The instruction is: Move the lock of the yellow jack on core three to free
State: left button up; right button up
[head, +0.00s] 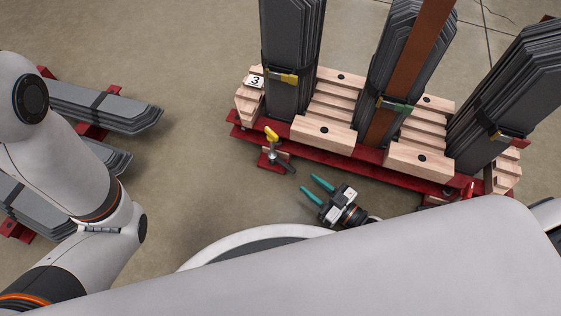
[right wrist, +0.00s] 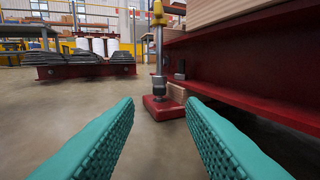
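The yellow-topped jack (head: 271,148) stands on a red foot at the left front of the red core frame, near the label "3". In the right wrist view the jack (right wrist: 159,60) is upright ahead, its red base plate on the floor beside the red beam. My right gripper (head: 314,189) has two teal fingers, open and empty, pointing left toward the jack with a gap between. In the right wrist view the fingers (right wrist: 160,118) are spread, with the jack's foot beyond them. The lock's position is too small to tell. My left gripper is out of view; only its arm shows.
The red frame (head: 330,160) carries stepped wooden blocks (head: 324,132) and upright stacks of grey laminations (head: 290,55). More grey stacks on red supports (head: 115,107) lie at the left. The floor between the jack and the left stacks is clear.

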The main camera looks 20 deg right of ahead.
aim_at(287, 167)
jog(key=b+x, duration=0.4)
jog(key=x, duration=0.5)
jog(key=shift+w+a, duration=0.15)
jog(key=shift+w+a+b, duration=0.3)
jog(key=shift+w, duration=0.15)
jog(key=shift+r, duration=0.1)
grip_shut()
